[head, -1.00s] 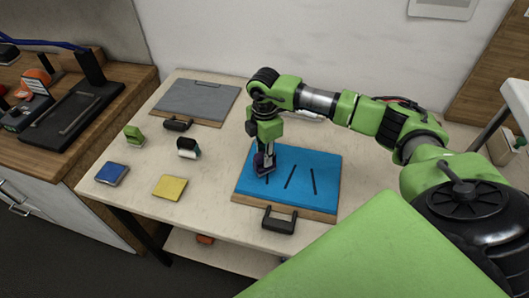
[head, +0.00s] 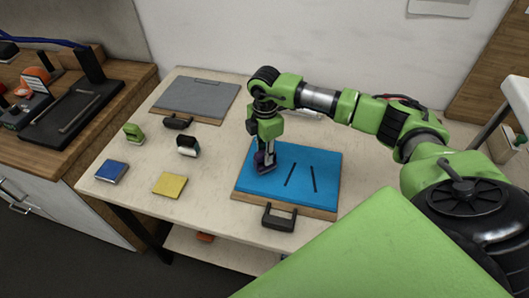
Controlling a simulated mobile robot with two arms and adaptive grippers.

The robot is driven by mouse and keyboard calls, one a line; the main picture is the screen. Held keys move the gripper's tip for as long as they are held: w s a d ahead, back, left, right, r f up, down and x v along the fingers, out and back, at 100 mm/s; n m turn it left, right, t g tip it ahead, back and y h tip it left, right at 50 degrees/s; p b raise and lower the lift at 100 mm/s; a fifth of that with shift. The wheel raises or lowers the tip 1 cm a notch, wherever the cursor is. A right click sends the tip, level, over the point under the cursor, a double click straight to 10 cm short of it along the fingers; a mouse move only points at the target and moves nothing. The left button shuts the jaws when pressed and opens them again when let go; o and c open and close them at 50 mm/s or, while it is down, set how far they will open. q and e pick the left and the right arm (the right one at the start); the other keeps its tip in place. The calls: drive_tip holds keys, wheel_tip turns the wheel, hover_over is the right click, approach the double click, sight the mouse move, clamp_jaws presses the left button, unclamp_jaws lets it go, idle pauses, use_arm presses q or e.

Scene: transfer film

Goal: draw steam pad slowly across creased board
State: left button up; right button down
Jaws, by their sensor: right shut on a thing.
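The board with a blue top (head: 310,162) lies on the table, with a wooden edge and a black handle at its front. Two dark crease lines (head: 301,177) show on its blue surface, right of my gripper. My right gripper (head: 264,158) points down over the left part of the board. It is shut on a small dark purple pad (head: 262,163), which appears to be the steam pad. The pad is at the blue surface; the jaws partly hide it, and I cannot tell how firmly it touches. My left gripper is not in view.
A grey board (head: 195,97) with a black handle lies at the back left. A blue block (head: 112,171), a yellow pad (head: 170,184), a green item (head: 133,132) and a black-and-white item (head: 188,146) stand left of the blue board. A wooden counter (head: 110,115) adjoins the table's left.

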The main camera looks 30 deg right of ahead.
drive_tip(key=shift+s+d+p, duration=0.45)
drive_tip(key=shift+s+d, duration=0.95)
drive_tip(key=shift+s, duration=0.15)
idle(0.4)
drive_tip(key=shift+s+d, duration=1.35)
drive_tip(key=shift+s, duration=0.25)
idle(0.4)
drive_tip(key=shift+s+d, duration=1.4)
drive_tip(key=shift+s, duration=0.15)
idle(0.4)
drive_tip(key=shift+s+d, duration=1.25)
drive_tip(key=shift+s, duration=0.2)
drive_tip(key=shift+s+d, duration=0.2)
drive_tip(key=shift+r, duration=0.15)
